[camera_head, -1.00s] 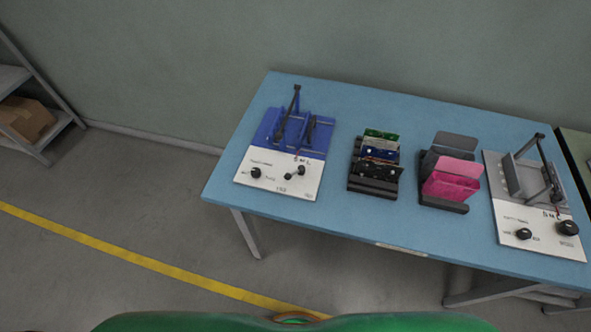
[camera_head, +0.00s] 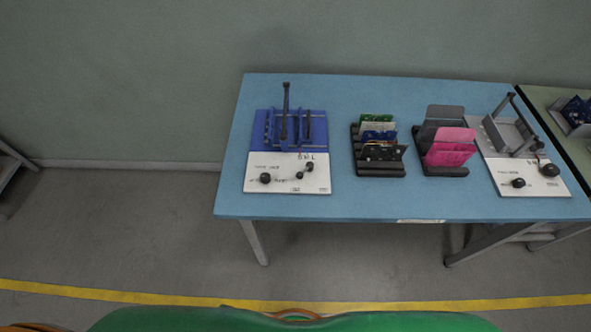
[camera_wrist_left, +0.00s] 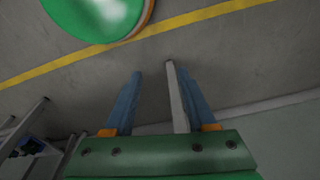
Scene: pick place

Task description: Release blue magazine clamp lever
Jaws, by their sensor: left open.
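The blue magazine fixture (camera_head: 262,128) stands at the left end of the blue table, with a white panel (camera_head: 285,175) bearing black knobs along its front. A dark clamp lever (camera_head: 286,100) stands nearly upright on the fixture. A smaller dark post shows to the right of the lever. My left gripper (camera_wrist_left: 160,74) shows only in the left wrist view. Its two blue fingers are apart, with floor behind them, and they hold nothing. It is away from the fixture, which that view does not show. My right gripper is in neither view.
On the blue table (camera_head: 232,190), a black rack with circuit boards (camera_head: 380,170) and another with pink cards (camera_head: 450,150) stand mid-table. A grey fixture (camera_head: 515,135) stands at the right end. Floor in front is clear, crossed by a yellow line (camera_head: 150,297).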

